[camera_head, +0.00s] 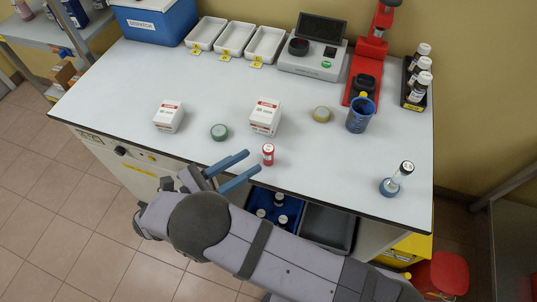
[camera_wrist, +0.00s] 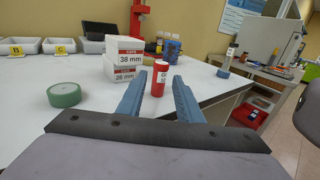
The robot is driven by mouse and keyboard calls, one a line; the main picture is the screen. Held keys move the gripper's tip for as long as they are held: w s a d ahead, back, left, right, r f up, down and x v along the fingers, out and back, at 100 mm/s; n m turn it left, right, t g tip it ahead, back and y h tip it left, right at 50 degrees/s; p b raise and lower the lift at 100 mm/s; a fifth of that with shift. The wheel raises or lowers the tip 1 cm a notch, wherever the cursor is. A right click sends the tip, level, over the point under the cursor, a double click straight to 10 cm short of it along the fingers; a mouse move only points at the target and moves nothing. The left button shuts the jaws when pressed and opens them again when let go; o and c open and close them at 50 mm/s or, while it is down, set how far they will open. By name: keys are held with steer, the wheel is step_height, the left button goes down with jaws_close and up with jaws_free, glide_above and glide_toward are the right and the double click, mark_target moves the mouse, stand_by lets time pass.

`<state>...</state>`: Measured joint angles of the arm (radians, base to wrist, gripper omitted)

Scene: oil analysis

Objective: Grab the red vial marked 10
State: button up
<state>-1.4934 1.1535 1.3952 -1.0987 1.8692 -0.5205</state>
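The red vial (camera_head: 268,154) stands upright on the white bench near its front edge. In the wrist view the vial (camera_wrist: 158,78) shows in line between the two blue fingers. My gripper (camera_head: 252,161) is open and empty, coming from the front left. In the head view the vial stands a little beyond the fingertips, with a small gap.
White boxes (camera_head: 265,116) stand behind the vial, another white box (camera_head: 168,115) farther left. A green tape roll (camera_head: 219,132) lies left of the vial. A blue cup (camera_head: 360,116) and a flask (camera_head: 390,186) stand to the right.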

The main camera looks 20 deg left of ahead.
mark_target(264, 154)
steer(key=p+x, duration=0.2)
steer(key=x, duration=0.3)
steer(key=shift+r, duration=0.15)
steer(key=shift+w+d, duration=0.4)
steer(key=shift+w, duration=0.1)
steer(key=shift+w+d+p, duration=0.3)
steer(key=shift+w+p, duration=0.05)
steer(key=shift+p, duration=0.35)
steer(key=p+x, duration=0.2)
steer(key=x, duration=0.1)
steer(key=shift+w+d, duration=0.35)
steer(key=shift+w, duration=0.15)
steer(key=c, duration=0.8)
